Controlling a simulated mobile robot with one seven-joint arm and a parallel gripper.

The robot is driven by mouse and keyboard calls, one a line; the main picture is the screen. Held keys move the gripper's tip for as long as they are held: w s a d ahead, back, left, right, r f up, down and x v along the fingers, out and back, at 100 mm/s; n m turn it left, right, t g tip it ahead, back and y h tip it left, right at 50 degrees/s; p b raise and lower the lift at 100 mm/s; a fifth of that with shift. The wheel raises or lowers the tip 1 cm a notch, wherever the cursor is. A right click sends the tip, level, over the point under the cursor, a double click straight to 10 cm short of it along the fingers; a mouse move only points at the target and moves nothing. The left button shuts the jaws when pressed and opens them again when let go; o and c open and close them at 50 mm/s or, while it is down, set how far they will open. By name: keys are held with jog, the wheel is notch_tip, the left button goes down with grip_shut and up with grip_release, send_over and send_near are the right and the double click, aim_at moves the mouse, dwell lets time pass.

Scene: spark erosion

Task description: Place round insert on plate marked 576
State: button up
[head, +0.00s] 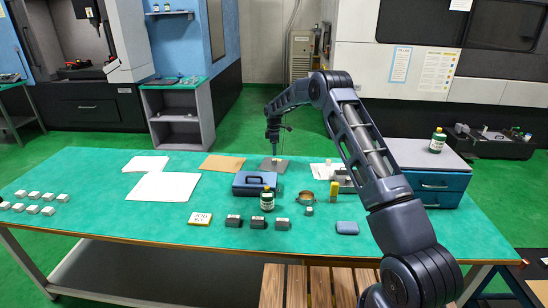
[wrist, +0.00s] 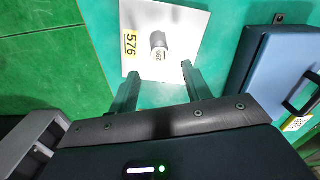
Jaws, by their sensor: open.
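The plate marked 576 (wrist: 185,25) is a pale grey sheet with a yellow label, lying on the green table; it also shows in the head view (head: 266,168) near the table's far edge. A round dark-grey insert (wrist: 158,42) with a small white number label rests on the plate, right of the yellow label. I cannot tell whether it stands or lies. My gripper (wrist: 160,69) is open, its two fingers apart and empty, with the insert just beyond the fingertips. In the head view my gripper (head: 273,142) hangs over the plate.
A blue case (head: 254,184) sits close to the plate, also in the wrist view (wrist: 275,75).

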aim_at(274, 160)
jog(key=s+d+r+m, duration=0.1)
jog(key=s+d+r, duration=0.25)
jog(key=r, duration=0.45)
jog(key=s+d+r+m+t, duration=0.1)
jog(key=s+d+r+m, duration=0.1)
jog(key=d+r, duration=0.45)
jog(key=s+d+r+m, duration=0.1)
jog(key=s+d+r, duration=0.1)
jog(key=r, duration=0.7)
jog(key=s+d+r+m+t, duration=0.1)
jog(key=s+d+r+m, duration=0.4)
jog(key=s+d+r, duration=0.7)
jog(key=s+d+r+m, duration=0.1)
jog(key=s+d+m, duration=0.15)
jog(key=s, duration=0.35)
jog(key=s+d+r+m+t, duration=0.1)
jog(key=s+d, duration=0.2)
jog(key=s, duration=0.4)
jog(key=s+d+r+m, duration=0.1)
jog(key=s+d, duration=0.2)
jog(key=s, duration=0.3)
jog(key=s+d+f+m, duration=0.3)
jog(key=s, duration=0.7)
jog(key=s+d+f+m+t, duration=0.1)
jog(key=s+d+f+m, duration=0.2)
jog(key=s, duration=0.7)
jog(key=shift+s+t, duration=0.3)
